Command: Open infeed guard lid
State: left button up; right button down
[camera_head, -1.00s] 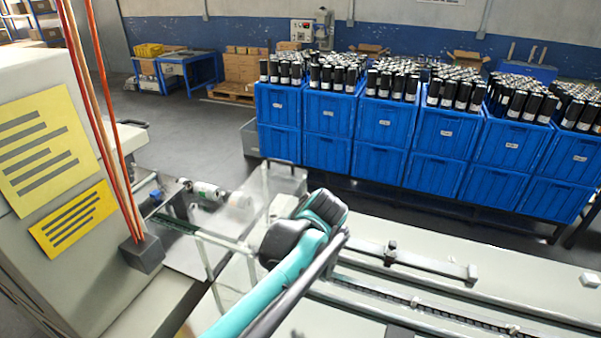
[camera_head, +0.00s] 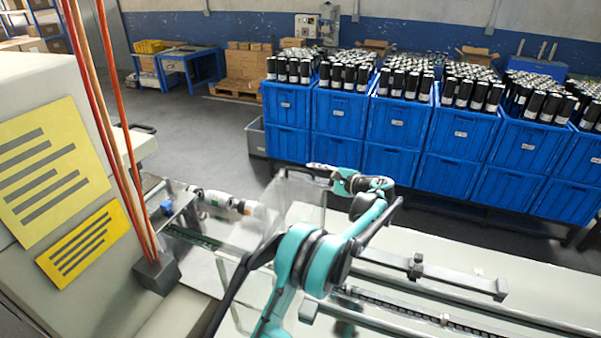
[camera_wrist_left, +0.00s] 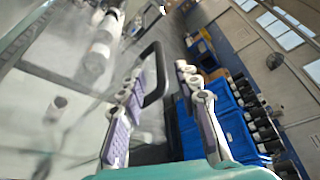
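The infeed guard lid (camera_head: 297,203) is a clear panel standing raised over the infeed, left of centre in the head view. Its black handle (camera_wrist_left: 158,72) is a U-shaped bar in the left wrist view. My left gripper (camera_head: 322,171) is at the lid's upper edge in the head view. In the left wrist view the left gripper (camera_wrist_left: 160,78) is open, its fingers apart with the handle between their tips. I cannot tell whether either finger touches the handle. My left arm hides part of the lid's lower right side. My right gripper is not in view.
White rolls (camera_head: 222,202) lie on the infeed behind the lid. A machine cabinet (camera_head: 35,90) with yellow labels and hanging red cables (camera_head: 110,110) stands at left. Blue crates (camera_head: 395,122) of black-and-white bottles line the back. A pale machine deck with rails (camera_head: 430,270) runs right.

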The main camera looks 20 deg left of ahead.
aim_at(306, 172)
pick_arm(q)
jog(key=b+x, duration=0.1)
jog(key=x, duration=0.4)
jog(key=shift+w+a+f, duration=0.1)
jog(key=shift+a+f, duration=0.05)
jog(key=shift+a, duration=0.2)
grip_shut()
